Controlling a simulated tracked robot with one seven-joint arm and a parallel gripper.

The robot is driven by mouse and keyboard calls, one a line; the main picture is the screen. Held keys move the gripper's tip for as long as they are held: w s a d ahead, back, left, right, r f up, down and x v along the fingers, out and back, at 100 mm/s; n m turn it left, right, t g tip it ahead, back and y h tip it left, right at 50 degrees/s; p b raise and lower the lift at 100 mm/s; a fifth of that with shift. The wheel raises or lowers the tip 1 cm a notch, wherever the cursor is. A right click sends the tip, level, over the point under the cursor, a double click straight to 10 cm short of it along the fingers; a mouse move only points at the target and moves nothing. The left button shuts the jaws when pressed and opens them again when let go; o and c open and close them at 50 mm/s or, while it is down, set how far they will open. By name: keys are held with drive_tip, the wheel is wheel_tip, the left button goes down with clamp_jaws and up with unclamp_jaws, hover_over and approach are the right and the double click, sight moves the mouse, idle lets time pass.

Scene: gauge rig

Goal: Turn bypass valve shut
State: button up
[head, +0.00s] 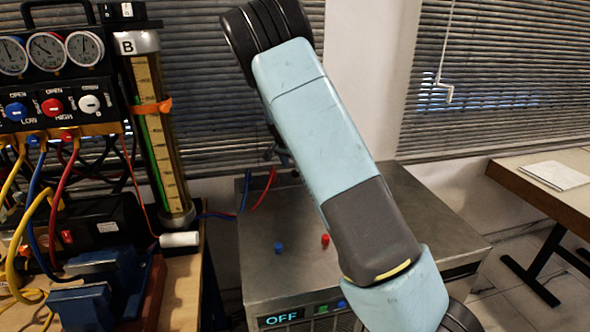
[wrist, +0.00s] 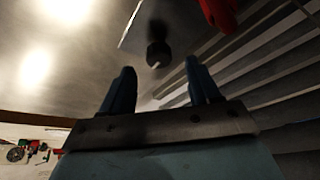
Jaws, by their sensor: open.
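My gripper (wrist: 161,82) shows in the wrist view with two blue fingers standing apart and nothing between them. A dark round knob or fitting (wrist: 158,53) on a stem lies just beyond the fingertips, roughly in line with the gap. It looks apart from both fingers. I cannot tell for sure whether it is the bypass valve. A red part (wrist: 218,12), perhaps a handle, is at the top edge, right of the knob. In the head view my arm crosses the middle and hides much of what is behind it, so the gripper is not clear there.
A gauge manifold (head: 50,95) with blue, red and white knobs stands at left beside a tall cylinder marked B (head: 157,130). Hoses hang below. A metal cabinet (head: 270,215) carries small blue (head: 279,247) and red (head: 325,240) caps. A desk (head: 545,190) is at right.

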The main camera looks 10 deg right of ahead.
drive_tip(key=v, duration=1)
drive_tip(key=shift+r, duration=0.2)
drive_tip(key=shift+d, duration=0.1)
drive_tip(key=s+d+r+n+y, duration=0.25)
drive_tip(key=s+r, duration=0.45)
drive_tip(key=s, duration=0.4)
drive_tip(key=s+d+r+n+y, duration=0.25)
drive_tip(key=s+r, duration=0.35)
drive_tip(key=s, duration=0.5)
drive_tip(key=s+r+n+t+h, duration=0.1)
drive_tip(key=s+n, duration=0.3)
drive_tip(key=s, duration=1.9)
drive_tip(key=shift+s+d+r+t+h, duration=0.2)
drive_tip(key=shift+r+t+h, duration=0.1)
drive_tip(key=shift+r+t, duration=0.3)
